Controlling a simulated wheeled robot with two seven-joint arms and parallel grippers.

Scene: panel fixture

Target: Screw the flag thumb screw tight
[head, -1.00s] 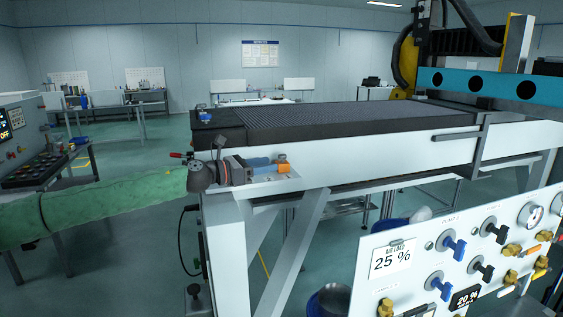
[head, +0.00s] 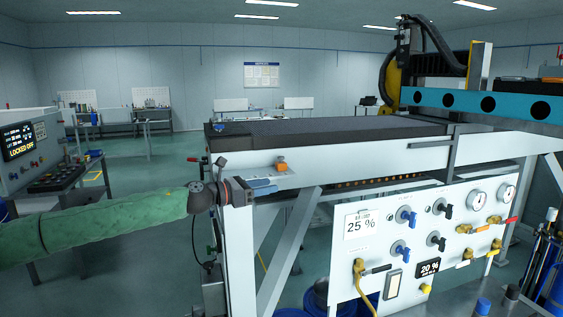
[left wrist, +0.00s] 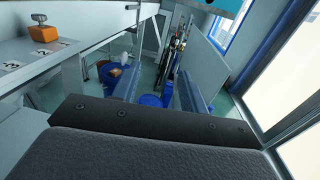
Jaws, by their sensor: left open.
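My right gripper is not in view.
The machine bed (head: 330,130) stretches behind the ledge. A panel with valves and gauges (head: 375,225) stands at the lower right. A console (head: 20,150) reading "LOCKED OFF" stands at the left. Blue bins (head: 290,312) sit low under the frame.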

